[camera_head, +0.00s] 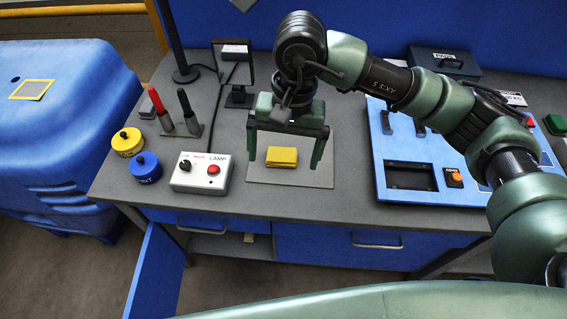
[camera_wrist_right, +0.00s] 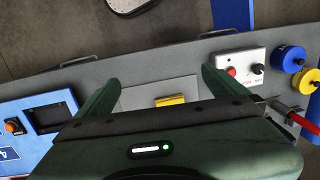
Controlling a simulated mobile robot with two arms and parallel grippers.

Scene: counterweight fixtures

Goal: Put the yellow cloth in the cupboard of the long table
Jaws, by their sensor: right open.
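The yellow cloth (camera_head: 281,157) is a small folded block lying on a thin grey mat (camera_head: 300,178) on the long table (camera_head: 345,205). It also shows in the right wrist view (camera_wrist_right: 170,101), partly hidden by my gripper body. My right gripper (camera_head: 284,163) is open and points down, its two fingers on either side of the cloth and apart from it. Under the tabletop, the cupboard (camera_head: 222,246) is open, with its blue door (camera_head: 155,272) swung out to the front left. Only a slice of its inside shows. My left gripper is not in view.
Left of the mat stand a lamp switch box (camera_head: 202,174), blue (camera_head: 145,168) and yellow (camera_head: 127,142) round weights, and upright red and black tools. A blue panel (camera_head: 415,165) lies right of the mat. A closed blue drawer (camera_head: 340,246) is beside the cupboard.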

